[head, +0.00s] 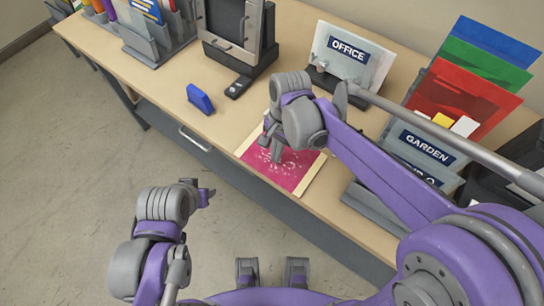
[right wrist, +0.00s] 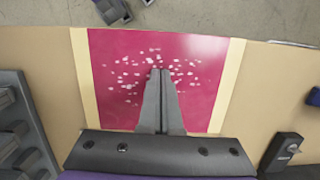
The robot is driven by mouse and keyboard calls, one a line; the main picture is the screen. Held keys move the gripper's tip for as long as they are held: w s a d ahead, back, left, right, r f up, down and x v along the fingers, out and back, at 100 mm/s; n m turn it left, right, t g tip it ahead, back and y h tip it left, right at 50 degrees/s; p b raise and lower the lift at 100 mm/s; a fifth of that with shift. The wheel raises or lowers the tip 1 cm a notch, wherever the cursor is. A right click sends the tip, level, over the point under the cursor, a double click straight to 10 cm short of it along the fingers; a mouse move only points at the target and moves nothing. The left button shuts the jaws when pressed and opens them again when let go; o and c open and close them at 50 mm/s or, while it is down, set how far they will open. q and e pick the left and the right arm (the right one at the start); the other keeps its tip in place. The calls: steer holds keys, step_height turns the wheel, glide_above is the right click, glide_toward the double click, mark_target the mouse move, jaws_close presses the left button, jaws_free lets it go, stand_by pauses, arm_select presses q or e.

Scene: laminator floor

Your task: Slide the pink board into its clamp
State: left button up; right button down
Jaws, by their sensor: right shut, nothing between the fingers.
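The pink board (head: 288,172) lies flat at the table's front edge. It has cream strips along two sides and white specks, and it also shows in the right wrist view (right wrist: 110,90). My right gripper (head: 275,155) is shut and empty, pointing down over the board. Its closed fingers (right wrist: 160,75) hide part of the board; I cannot tell whether they touch it. An upright grey frame with a dark panel (head: 232,25) stands at the back; I cannot tell for sure that it is the clamp. My left gripper (head: 207,192) is off the table's front, its opening unclear.
A blue block (head: 200,99) lies left of the board. A file rack (head: 158,42) stands at the back left. An OFFICE sign (head: 348,55) stands behind my right arm. Grey holders with a GARDEN sign (head: 425,148) and coloured folders (head: 465,95) fill the right.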

mark_target(286, 149)
steer(key=w+d, duration=0.2)
steer(key=w, duration=0.1)
steer(key=shift+w+d+f, duration=0.1)
steer(key=shift+d+f, duration=0.2)
steer(key=shift+d, duration=0.05)
arm_select(q)
steer(key=shift+f, duration=0.2)
steer(key=shift+r, duration=0.1)
arm_select(e)
steer(key=shift+r, duration=0.1)
steer(key=shift+w+r+p, duration=0.2)
steer(key=shift+r+p, duration=0.2)
steer(key=shift+r, duration=0.2)
steer(key=shift+w, duration=0.15)
arm_select(q)
steer(key=shift+w+d+r+p, duration=0.1)
steer(key=shift+w+r+p, duration=0.3)
steer(key=shift+r, duration=0.4)
arm_select(e)
step_height(286, 149, up, 10)
steer(key=d, duration=0.1)
steer(key=shift+w, duration=0.45)
